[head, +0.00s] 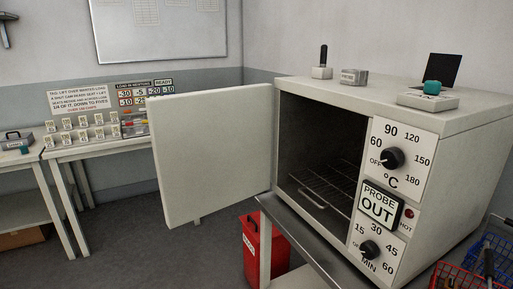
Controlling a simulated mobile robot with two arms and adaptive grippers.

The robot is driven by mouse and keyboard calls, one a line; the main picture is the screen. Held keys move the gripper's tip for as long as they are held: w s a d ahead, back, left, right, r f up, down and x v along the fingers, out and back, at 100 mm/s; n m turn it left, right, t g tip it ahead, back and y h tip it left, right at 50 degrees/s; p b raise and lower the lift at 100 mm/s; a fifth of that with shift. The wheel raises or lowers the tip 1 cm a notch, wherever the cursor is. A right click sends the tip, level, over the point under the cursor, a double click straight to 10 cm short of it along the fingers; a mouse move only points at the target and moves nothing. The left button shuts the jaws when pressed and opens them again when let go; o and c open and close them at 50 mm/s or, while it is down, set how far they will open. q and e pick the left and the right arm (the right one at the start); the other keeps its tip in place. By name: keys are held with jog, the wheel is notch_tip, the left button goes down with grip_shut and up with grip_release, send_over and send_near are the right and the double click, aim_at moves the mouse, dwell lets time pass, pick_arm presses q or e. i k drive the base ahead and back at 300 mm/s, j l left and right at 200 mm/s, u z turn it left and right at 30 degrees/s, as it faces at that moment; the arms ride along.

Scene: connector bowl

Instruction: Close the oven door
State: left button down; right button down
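The oven (455,140) is a pale box on a bench at the right, with a dark open cavity (322,140) and a wire rack (330,188) inside. Its white door (212,155) stands wide open, swung out to the left of the cavity from the hinge on the oven's left front edge. The front panel has a temperature knob (391,158), a minute knob (370,249) and a display reading "PROBE OUT" (380,205). Neither of my grippers shows in the head view.
A red bin (252,250) stands on the floor below the door. Baskets (478,265) are at the lower right. Small items, including a green-topped device (428,97), sit on the oven top. A table (90,149) with small cards is at the back left.

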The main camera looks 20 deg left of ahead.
aim_at(212, 149)
jog(key=i+j+z, duration=0.15)
jog(key=j+z, duration=0.25)
jog(key=i+j+z, duration=0.1)
jog(key=j+z, duration=0.3)
jog(key=j, duration=0.15)
jog(key=j+z, duration=0.45)
jog(key=j, duration=0.7)
jog(key=j+z, duration=0.1)
jog(key=j, duration=0.6)
jog(key=k+j+z, duration=0.1)
jog(key=j, duration=0.55)
jog(key=k+j, duration=0.1)
jog(key=j, duration=0.6)
jog(key=k+j, duration=0.1)
jog(key=j, duration=0.25)
jog(key=k, duration=0.15)
